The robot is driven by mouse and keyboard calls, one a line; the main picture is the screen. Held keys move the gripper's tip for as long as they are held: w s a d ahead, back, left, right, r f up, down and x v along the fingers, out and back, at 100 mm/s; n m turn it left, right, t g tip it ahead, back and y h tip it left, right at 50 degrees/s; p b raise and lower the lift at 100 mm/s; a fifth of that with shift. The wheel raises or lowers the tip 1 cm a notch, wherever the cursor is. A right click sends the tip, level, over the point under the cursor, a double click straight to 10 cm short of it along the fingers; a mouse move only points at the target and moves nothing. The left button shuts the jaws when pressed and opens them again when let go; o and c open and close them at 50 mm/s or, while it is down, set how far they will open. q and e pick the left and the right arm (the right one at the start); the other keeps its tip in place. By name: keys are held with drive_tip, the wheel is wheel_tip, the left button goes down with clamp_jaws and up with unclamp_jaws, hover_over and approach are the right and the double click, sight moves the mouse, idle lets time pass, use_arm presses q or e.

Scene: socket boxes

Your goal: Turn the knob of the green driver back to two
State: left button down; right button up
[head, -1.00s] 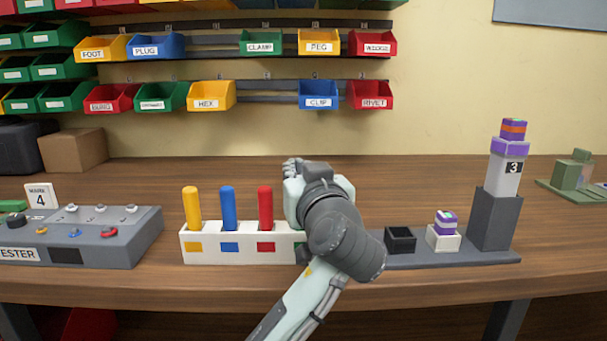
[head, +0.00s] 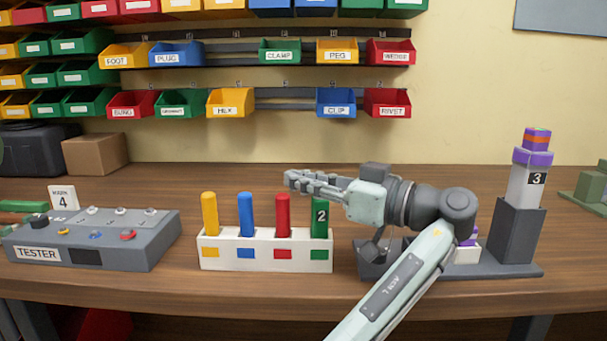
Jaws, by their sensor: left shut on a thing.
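The green driver (head: 320,230) stands upright in the right-hand slot of the white rack (head: 223,264). Its front shows the number 2. My left gripper (head: 292,182) reaches in from the right, its fingers lying sideways across the driver's top. It is shut on the driver's top end, and the fingers hide the knob there. My right gripper is not in view.
Yellow (head: 210,215), blue (head: 246,215) and red (head: 282,216) drivers stand left of it in the rack. The grey tester (head: 100,250) is at left. A dark stand (head: 515,235) holds a block marked 3. Bins line the wall.

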use_arm(q)
drive_tip(key=shift+s+n+g+y, duration=0.1)
drive_tip(key=shift+n+g+y, duration=0.2)
drive_tip(key=shift+g, duration=0.1)
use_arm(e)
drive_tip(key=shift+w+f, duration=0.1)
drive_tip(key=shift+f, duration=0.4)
use_arm(q)
drive_tip(key=c, duration=1.5)
unclamp_jaws()
drive_tip(key=shift+a, duration=0.1)
drive_tip(key=shift+c, duration=0.2)
